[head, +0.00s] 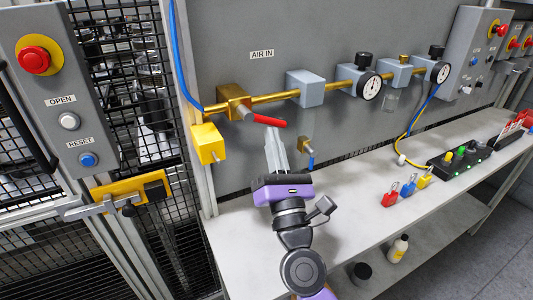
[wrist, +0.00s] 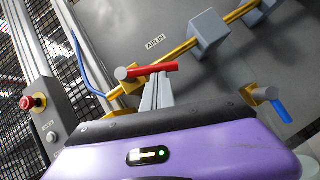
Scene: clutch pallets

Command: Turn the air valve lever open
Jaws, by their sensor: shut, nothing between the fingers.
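The air valve has a brass body (head: 234,101) on the brass pipe under the AIR IN label (head: 262,54). Its red lever (head: 270,121) sticks out to the right, roughly along the pipe and tilted slightly down in the head view. In the wrist view the red lever (wrist: 151,70) lies across the fingertips. My gripper (head: 272,130) is shut and empty, with its tips just below the lever, near its middle. I cannot tell whether the tips touch it. The wrist view also shows my gripper's fingers (wrist: 160,78) pointing at the lever.
A yellow block (head: 208,144) hangs left below the valve. A smaller valve with a blue handle (head: 310,160) is just right of my gripper. Gauges (head: 369,86) sit further along the pipe. The bench (head: 350,190) below holds padlocks (head: 407,187) at right; its near left is clear.

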